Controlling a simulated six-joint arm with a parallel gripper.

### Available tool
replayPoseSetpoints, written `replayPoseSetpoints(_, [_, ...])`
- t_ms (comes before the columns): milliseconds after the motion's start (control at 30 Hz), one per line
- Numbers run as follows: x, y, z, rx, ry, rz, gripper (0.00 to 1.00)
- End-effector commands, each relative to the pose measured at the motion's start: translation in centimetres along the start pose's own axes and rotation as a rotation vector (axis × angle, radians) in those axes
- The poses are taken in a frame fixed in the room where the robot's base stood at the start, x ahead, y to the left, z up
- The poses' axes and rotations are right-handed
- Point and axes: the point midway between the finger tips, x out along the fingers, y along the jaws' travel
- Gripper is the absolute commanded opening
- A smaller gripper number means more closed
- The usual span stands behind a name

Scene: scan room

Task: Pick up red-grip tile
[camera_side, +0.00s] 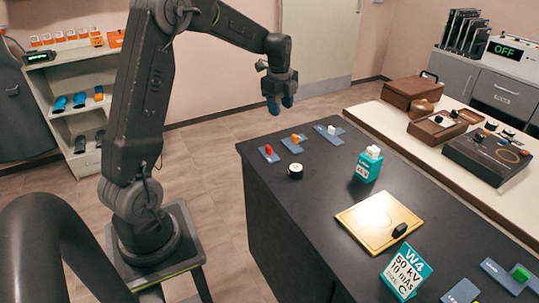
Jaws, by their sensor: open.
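The red-grip tile (269,153) is a small blue-grey tile with a red grip on top. It lies flat near the far left corner of the black table. A tile with an orange grip (294,141) and one with a white grip (331,132) lie to the right of the red one.
The black table (275,205) also bears a small round black-and-white object (295,171), a teal bottle (368,164), a yellowish board (367,220) with a dark knob, a teal sign (405,272) and a green-grip tile (520,274). A light bench (385,118) with boxes stands at the right.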

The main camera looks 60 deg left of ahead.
Motion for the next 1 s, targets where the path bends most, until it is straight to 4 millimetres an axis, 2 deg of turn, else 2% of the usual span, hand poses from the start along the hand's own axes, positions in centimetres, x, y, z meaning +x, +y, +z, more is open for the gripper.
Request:
replayPoseSetpoints(33, [2.0, -0.8, 1.8, 0.057, 0.005, 0.027, 0.46])
replayPoseSetpoints(100, [3.9, -1.6, 3.7, 0.142, 0.013, 0.051, 0.46])
replayPoseSetpoints(200, [6.0, -2.1, 5.5, 0.233, 0.025, 0.074, 0.46])
replayPoseSetpoints(300, [7.2, -2.4, 6.5, 0.282, 0.032, 0.084, 0.46])
replayPoseSetpoints(467, [9.0, -2.2, 6.8, 0.303, 0.036, 0.09, 0.46])
replayPoseSetpoints(700, [13.6, -1.7, 6.6, 0.302, 0.037, 0.091, 0.46])
replayPoseSetpoints(800, [15.0, -1.7, 6.6, 0.301, 0.036, 0.09, 0.46])
replayPoseSetpoints(1000, [16.3, -1.5, 6.6, 0.301, 0.035, 0.088, 0.46])
